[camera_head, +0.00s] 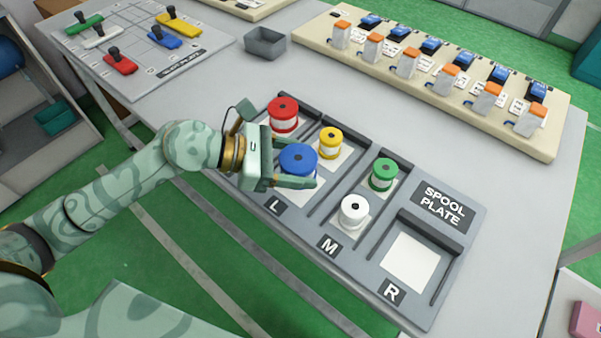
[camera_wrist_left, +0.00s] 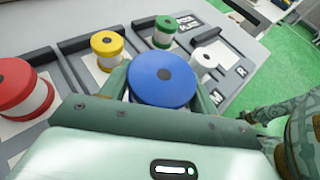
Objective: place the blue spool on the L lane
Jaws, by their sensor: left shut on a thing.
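The blue spool (camera_head: 298,159) is between the fingers of my left gripper (camera_head: 292,166), over the front part of the L lane (camera_head: 273,206). The fingers are shut on it. It also shows in the left wrist view (camera_wrist_left: 162,78), between both fingers (camera_wrist_left: 162,95). I cannot tell whether it touches the pad under it. The spool plate (camera_head: 463,240) holds the lanes L, M and R. My right gripper is not in view.
The R lane pad (camera_head: 411,262) is bare. A grey bin (camera_head: 265,44) and a beige switch rack (camera_head: 440,93) stand behind.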

